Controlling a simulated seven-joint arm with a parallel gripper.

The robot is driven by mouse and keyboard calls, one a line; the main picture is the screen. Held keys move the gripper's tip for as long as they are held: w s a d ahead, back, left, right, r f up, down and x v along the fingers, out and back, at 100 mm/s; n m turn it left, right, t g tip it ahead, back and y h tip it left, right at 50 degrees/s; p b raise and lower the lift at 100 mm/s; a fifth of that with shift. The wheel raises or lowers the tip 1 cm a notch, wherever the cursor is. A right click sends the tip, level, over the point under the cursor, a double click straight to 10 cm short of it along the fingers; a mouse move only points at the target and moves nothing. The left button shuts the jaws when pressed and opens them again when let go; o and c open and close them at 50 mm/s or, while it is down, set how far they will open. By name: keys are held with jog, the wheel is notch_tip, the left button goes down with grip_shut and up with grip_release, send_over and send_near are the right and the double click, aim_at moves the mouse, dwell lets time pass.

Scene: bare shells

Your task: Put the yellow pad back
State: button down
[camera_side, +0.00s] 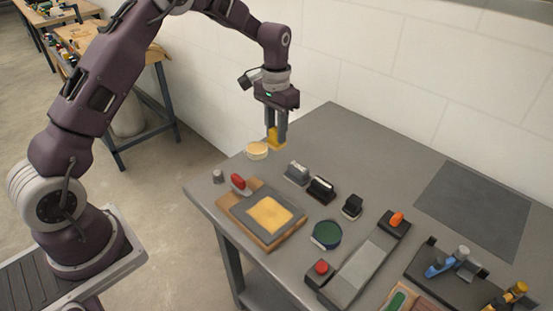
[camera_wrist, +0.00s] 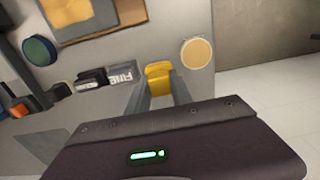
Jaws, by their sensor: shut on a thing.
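My gripper (camera_side: 277,138) points down over the far left part of the grey bench. It is shut on the yellow pad (camera_side: 277,144), a small block that also shows between the fingers in the wrist view (camera_wrist: 158,78). The pad is in line with a row of small blocks: a grey one (camera_side: 297,173) marked FINE in the wrist view, a dark one (camera_side: 321,189) and a black one (camera_side: 352,206). I cannot tell whether the pad touches the bench. A round pale-yellow disc (camera_side: 257,150) lies beside it, apart from it, and shows in the wrist view (camera_wrist: 197,53).
A wooden board (camera_side: 232,203) carries a grey sheet with a yellow square (camera_side: 270,213); a red-handled tool (camera_side: 239,183) lies at its edge. A green disc (camera_side: 326,233) and a long grey sander-like unit (camera_side: 362,268) stand nearer. A dark mat (camera_side: 472,207) lies bare at the right.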

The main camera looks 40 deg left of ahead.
notch_tip(320, 180, down, 7)
jog(key=shift+r, duration=0.1)
jog(key=c, duration=1.1)
grip_release()
jog(key=shift+c, duration=0.2)
